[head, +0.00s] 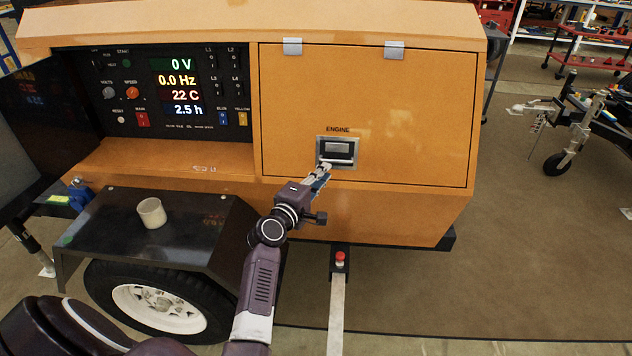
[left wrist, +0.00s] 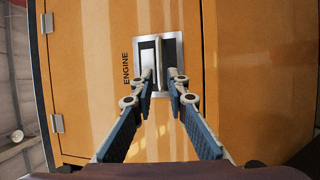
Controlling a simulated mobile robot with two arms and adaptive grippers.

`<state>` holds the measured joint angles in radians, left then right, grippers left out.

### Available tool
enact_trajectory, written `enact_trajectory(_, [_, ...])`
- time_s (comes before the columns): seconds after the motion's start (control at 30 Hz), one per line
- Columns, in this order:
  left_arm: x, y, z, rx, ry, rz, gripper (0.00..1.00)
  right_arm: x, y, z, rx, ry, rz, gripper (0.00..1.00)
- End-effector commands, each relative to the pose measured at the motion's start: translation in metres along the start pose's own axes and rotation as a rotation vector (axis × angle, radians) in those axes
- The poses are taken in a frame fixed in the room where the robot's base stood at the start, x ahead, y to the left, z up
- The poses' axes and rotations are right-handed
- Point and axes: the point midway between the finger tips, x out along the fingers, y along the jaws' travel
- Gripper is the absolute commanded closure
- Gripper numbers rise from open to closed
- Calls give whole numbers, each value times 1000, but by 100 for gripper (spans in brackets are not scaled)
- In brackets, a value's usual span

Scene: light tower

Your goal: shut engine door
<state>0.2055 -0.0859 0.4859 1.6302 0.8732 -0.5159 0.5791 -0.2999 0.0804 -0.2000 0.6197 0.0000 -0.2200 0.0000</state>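The engine door (head: 365,110) is an orange panel on the generator's side, labelled ENGINE. It lies about flush in its frame, hinged along the top. Its latch (head: 338,150) is a recessed metal paddle handle near the lower edge. My left gripper (head: 325,168) is at the latch's lower left. In the left wrist view the two fingertips (left wrist: 162,76) are partly apart in front of the latch (left wrist: 156,60), with the paddle's edge between them; I cannot tell if they touch it. My right gripper is not in view.
A control panel (head: 165,92) with lit displays is left of the door. A white cup (head: 151,212) stands on the black fender (head: 105,215) above the wheel (head: 160,305). A post with a red knob (head: 339,258) stands below the door.

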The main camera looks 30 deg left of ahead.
Motion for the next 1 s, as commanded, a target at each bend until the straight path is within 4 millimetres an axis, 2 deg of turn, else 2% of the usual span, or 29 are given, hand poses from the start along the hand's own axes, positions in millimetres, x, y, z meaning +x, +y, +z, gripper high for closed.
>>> enact_trajectory(0.1, [-20,0,0,2,1,-1,86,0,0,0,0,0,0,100])
enact_trajectory(0.3, [-38,0,0,1,0,0,86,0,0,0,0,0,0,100])
enact_trajectory(0.87, [-40,0,0,0,0,0,86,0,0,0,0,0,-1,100])
enact_trajectory(1.0, [-39,-12,3,16,-5,-23,86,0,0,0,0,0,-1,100])
